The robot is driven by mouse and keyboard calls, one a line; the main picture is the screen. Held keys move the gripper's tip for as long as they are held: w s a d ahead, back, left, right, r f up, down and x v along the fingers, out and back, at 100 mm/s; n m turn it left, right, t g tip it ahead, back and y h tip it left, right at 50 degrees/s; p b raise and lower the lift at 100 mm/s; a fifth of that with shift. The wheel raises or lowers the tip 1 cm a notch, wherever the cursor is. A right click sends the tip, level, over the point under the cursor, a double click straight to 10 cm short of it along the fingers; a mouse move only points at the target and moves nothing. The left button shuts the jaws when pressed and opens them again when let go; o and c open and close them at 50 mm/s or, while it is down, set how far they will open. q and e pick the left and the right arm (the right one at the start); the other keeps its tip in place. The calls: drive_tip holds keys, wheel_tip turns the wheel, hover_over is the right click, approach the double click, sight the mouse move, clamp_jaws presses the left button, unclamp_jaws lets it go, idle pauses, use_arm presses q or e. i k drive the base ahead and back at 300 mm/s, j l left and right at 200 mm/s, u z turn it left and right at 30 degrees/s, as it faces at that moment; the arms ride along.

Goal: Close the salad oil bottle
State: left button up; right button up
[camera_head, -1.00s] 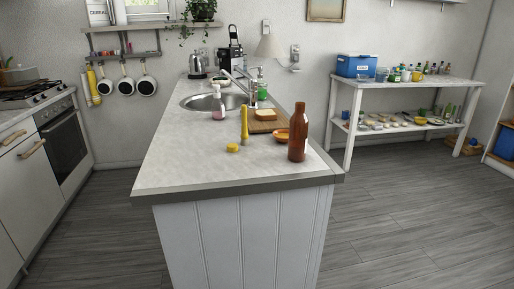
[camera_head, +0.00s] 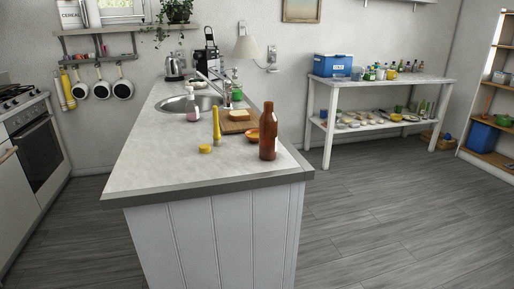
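A tall brown bottle (camera_head: 268,136) stands upright near the right front corner of the island counter (camera_head: 150,170). I cannot read a label or tell whether its narrow top is capped. A small round yellow object (camera_head: 205,149), which looks like a cap, lies on the counter to its left. A slim yellow upright item (camera_head: 217,124) stands between them, farther back. I cannot tell for sure which of these is the salad oil bottle. Neither of my grippers is in view.
An orange bowl (camera_head: 253,135), a cutting board (camera_head: 236,127) and a pink-white soap bottle (camera_head: 193,108) sit near the sink (camera_head: 182,104). The counter's front left is bare. A white shelf table (camera_head: 335,83) with a blue cooler (camera_head: 333,66) stands at the right. The grey floor between is clear.

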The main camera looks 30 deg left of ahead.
sight(268, 121)
drive_tip(key=z, duration=0.3)
drive_tip(key=k+j, duration=0.1)
drive_tip(key=j, duration=1.2)
drive_tip(key=k+j, duration=0.15)
drive_tip(key=j, duration=0.5)
drive_tip(key=k+j, duration=0.1)
drive_tip(key=j, duration=0.55)
drive_tip(key=k+j, duration=0.1)
drive_tip(key=j, duration=1.2)
drive_tip(key=k+j, duration=0.15)
drive_tip(key=j, duration=0.5)
drive_tip(key=k+j, duration=0.1)
drive_tip(key=j, duration=0.55)
